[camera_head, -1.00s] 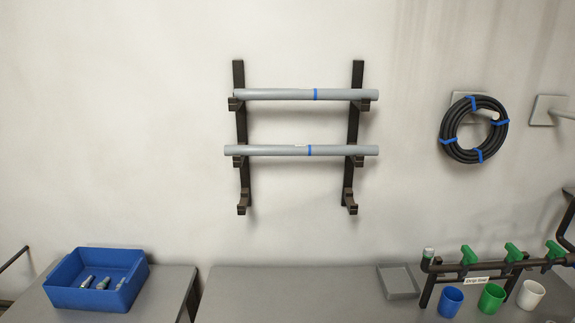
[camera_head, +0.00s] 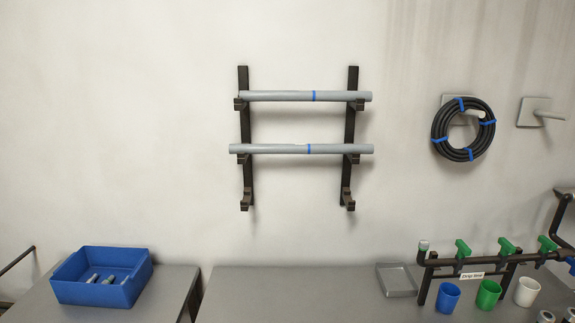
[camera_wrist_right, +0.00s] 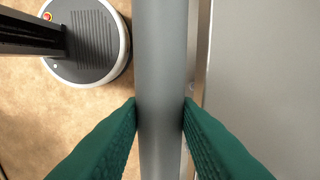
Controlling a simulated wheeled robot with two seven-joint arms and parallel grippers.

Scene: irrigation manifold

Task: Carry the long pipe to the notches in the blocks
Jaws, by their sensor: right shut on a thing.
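In the right wrist view, my right gripper (camera_wrist_right: 160,110) has its green fingers shut on a long grey pipe (camera_wrist_right: 160,50), one finger on each side. The pipe runs from the top to the bottom of that view, and both its ends are out of frame. The held pipe does not show in the head view. No notched blocks can be made out in either current view. My left gripper is not in view.
A wall rack (camera_head: 244,180) holds two other grey pipes, upper (camera_head: 290,96) and lower (camera_head: 275,149); its bottom hooks are empty. Below are a blue bin (camera_head: 75,290), a grey tray (camera_head: 397,280), a dark manifold (camera_head: 425,285) and cups. A grey surface (camera_wrist_right: 265,80) lies beside the held pipe.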

